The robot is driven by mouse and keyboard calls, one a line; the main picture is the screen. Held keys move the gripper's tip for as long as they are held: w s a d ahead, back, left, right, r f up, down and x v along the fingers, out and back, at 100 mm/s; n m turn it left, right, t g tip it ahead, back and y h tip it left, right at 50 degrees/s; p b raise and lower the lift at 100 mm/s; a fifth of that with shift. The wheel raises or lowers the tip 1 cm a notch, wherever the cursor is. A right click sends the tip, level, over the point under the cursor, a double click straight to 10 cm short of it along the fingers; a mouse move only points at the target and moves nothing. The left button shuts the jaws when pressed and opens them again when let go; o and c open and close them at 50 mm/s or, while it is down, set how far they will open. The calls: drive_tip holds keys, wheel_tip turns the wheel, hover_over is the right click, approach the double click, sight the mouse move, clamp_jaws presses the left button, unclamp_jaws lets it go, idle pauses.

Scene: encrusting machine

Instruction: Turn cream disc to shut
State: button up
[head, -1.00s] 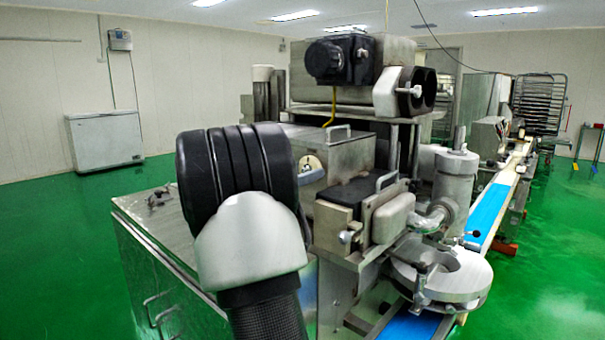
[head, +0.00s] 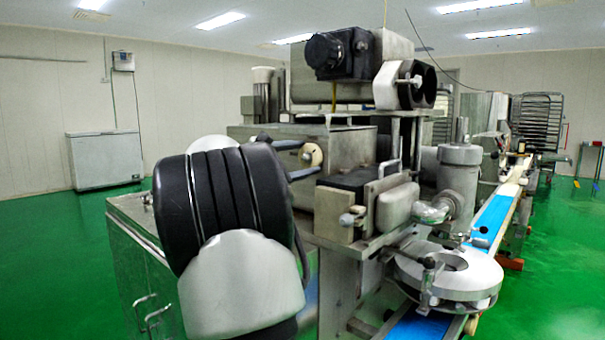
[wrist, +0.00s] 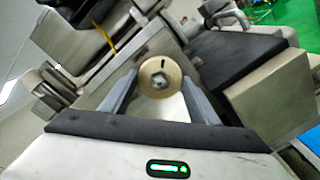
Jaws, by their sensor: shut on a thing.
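The cream disc (head: 313,154) is on the side of the steel machine housing, left of the black-topped block. In the wrist view the cream disc (wrist: 147,75) faces me, with a metal hub at its middle and a short dark mark near its top edge. My gripper (head: 306,158) reaches it from the left, one finger above and one below. In the wrist view my gripper (wrist: 160,80) has its two grey fingers on either side of the disc, shut on its rim. The lower finger's tip is partly hard to see in the head view.
A black-topped block with a handle (head: 366,188) stands close right of the disc. A black motor box (head: 342,54) is above. A round metal plate (head: 470,275) and a blue conveyor belt (head: 490,215) lie to the right. Green floor is open at left.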

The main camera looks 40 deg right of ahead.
drive_tip(key=m+b, duration=0.4)
drive_tip(key=shift+f+m+b, duration=0.25)
drive_tip(key=shift+m+b, duration=0.05)
drive_tip(key=shift+r+m+b, duration=0.2)
drive_tip(key=shift+m+b, duration=1.4)
drive_tip(key=shift+m, duration=0.3)
drive_tip(key=o, duration=1.1)
drive_tip(key=shift+c, duration=0.2)
drive_tip(key=shift+a, duration=0.1)
drive_tip(key=s+a, duration=0.1)
drive_tip(key=a, duration=1.6)
drive_tip(key=shift+s+p, duration=0.25)
drive_tip(key=shift+p, duration=0.2)
drive_tip(key=shift+a, duration=0.15)
